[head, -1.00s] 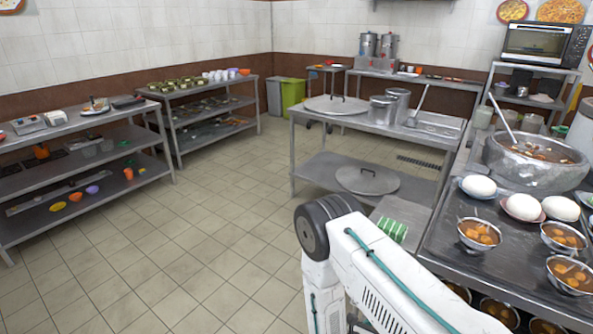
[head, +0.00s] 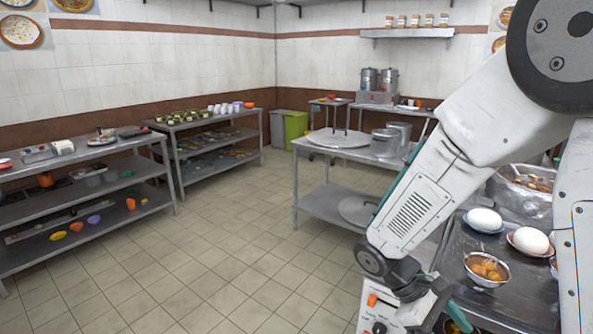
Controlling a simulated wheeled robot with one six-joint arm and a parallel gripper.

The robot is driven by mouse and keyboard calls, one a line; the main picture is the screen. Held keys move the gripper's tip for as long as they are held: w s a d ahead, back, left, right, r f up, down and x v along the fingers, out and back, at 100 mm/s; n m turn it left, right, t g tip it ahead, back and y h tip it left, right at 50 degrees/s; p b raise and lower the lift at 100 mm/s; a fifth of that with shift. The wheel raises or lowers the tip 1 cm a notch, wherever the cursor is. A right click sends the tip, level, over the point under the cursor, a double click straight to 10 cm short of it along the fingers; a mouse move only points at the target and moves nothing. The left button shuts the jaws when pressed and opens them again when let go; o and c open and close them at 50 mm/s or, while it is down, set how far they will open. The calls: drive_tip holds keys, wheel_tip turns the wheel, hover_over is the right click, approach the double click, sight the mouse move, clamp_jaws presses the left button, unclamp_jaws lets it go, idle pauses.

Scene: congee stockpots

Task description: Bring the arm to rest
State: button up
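My white arm comes down from the upper right in the head view and bends at a dark joint low in the picture. The dark end of the arm, my gripper (head: 428,296), is low at the front, left of the counter with the bowls. Its fingers are not clear against the dark parts around them, so I cannot see whether they are open or hold anything.
The dark counter (head: 515,285) at right bears a bowl of orange food (head: 487,268), white domed items (head: 485,220) on plates and a large pot (head: 525,190), partly behind my arm. A steel table (head: 320,205) stands behind. The tiled floor (head: 200,260) at left is clear.

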drive_tip(key=s+a+r+m+t+y, duration=0.1)
drive_tip(key=s+r+m+t+y, duration=0.2)
drive_tip(key=s+r, duration=0.3)
drive_tip(key=s+a+r+m+t+y, duration=0.1)
drive_tip(key=s+r+m+t+y, duration=0.3)
drive_tip(key=r, duration=0.7)
drive_tip(key=shift+s+m+t+y, duration=0.35)
drive_tip(key=shift+s+y, duration=0.25)
drive_tip(key=shift+s, duration=0.3)
